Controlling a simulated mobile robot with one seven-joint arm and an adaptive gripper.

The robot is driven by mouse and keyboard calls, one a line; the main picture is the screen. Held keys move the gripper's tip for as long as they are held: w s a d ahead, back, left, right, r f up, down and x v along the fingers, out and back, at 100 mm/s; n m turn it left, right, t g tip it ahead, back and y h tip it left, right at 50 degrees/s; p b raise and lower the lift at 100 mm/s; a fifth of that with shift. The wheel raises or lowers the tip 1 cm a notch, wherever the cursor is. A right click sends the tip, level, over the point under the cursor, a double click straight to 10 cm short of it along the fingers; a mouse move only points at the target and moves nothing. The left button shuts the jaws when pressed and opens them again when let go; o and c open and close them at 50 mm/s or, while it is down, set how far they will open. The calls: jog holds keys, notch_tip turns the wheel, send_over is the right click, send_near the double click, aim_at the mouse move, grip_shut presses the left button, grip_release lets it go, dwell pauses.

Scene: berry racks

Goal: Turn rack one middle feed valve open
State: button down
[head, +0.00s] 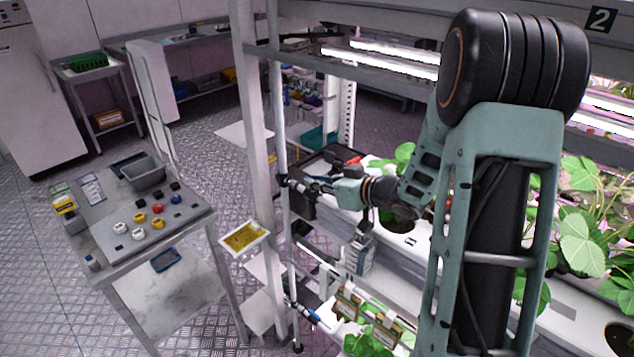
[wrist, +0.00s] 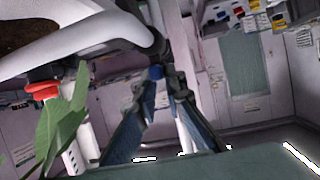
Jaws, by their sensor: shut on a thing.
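My gripper (head: 290,182) is at the white vertical feed pipe (head: 288,235) on the left end of the rack. In the wrist view, my gripper (wrist: 166,80) has its two fingers closed in on a small blue part (wrist: 155,72), which looks like the middle feed valve's handle. The fingers hide most of the handle and valve body, so its angle cannot be told. Another valve with a blue lever (head: 310,313) sits lower on the same pipe. A red part (wrist: 43,90) shows at the left of the wrist view, beside a leaf.
White planting channels with green plants (head: 585,240) lie to the right, close to my arm. A rack post (head: 252,110) stands just left of the pipe. A yellow sticky card (head: 244,237) hangs nearby. A steel cart (head: 130,255) with coloured knobs stands farther left.

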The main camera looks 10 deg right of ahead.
jog(key=shift+r+p, duration=0.1)
jog(key=shift+p, duration=0.3)
jog(key=shift+r+n+p, duration=0.1)
jog(key=shift+n+p, duration=0.2)
jog(key=shift+p, duration=0.1)
jog(key=shift+d+g+y+p, duration=0.1)
jog(key=shift+g+y+p, duration=0.2)
jog(key=shift+y+p, duration=0.15)
jog(key=shift+f+n, duration=0.2)
jog(key=shift+n, duration=0.1)
jog(key=c, duration=2)
grip_release()
jog(key=v, duration=1.2)
jog(key=shift+w, duration=0.1)
